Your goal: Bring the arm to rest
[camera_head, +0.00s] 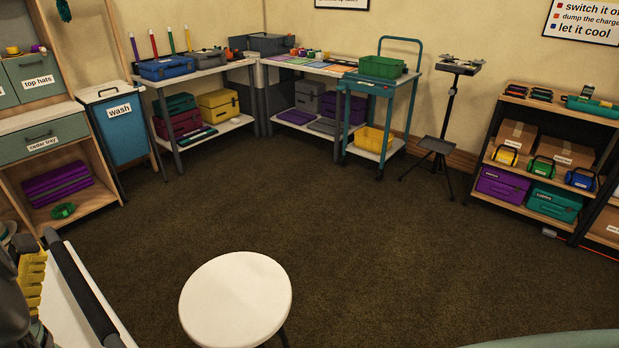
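I cannot make out my gripper in the head view. No fingertips show, so whether it is open, shut or holding something is hidden. Some dark grey parts are cut off at the lower left edge, beside a yellow ridged piece, and I cannot tell whether they belong to my arm.
A round white stool (236,298) stands close in front. A white surface with a black bar (79,288) is at lower left. Shelves (507,155) stand at right, a teal trolley (344,114) and a tripod stand (448,110) at back. The brown carpet (330,220) between is clear.

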